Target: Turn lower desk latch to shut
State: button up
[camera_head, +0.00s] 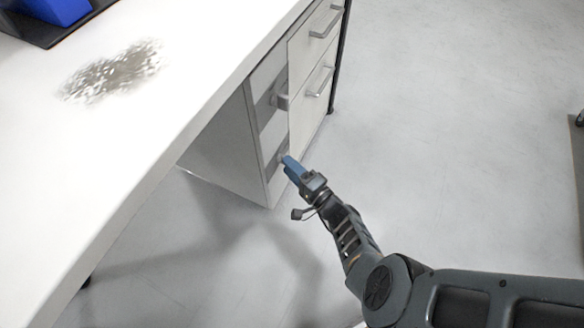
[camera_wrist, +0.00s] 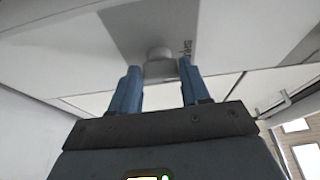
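The lower latch (camera_wrist: 159,66) is a small grey knob on a grey panel of the desk's cabinet (camera_head: 232,145). In the wrist view it lies between the tips of my gripper (camera_wrist: 160,74). My two blue fingers stand apart, one on each side of it, and no firm grip on it shows. In the head view my gripper (camera_head: 288,162) reaches the lower part of the cabinet front and mostly hides this latch. Small dark lettering (camera_wrist: 187,49) beside the latch is hard to read. The upper latch (camera_head: 282,101) sits above on the same cabinet.
The white desk top (camera_head: 160,120) overhangs at the left, with a speckled grey patch and a dark tray (camera_head: 45,35) holding something blue. Drawers with handles (camera_head: 320,80) are beyond the latches.

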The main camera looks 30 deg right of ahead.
jog(key=o, duration=0.5)
jog(key=p+v, duration=0.3)
jog(key=v, duration=0.4)
jog(key=shift+s+d+p, duration=0.1)
jog(key=shift+s+p, duration=0.2)
jog(key=shift+s, duration=0.1)
jog(key=shift+f, duration=0.1)
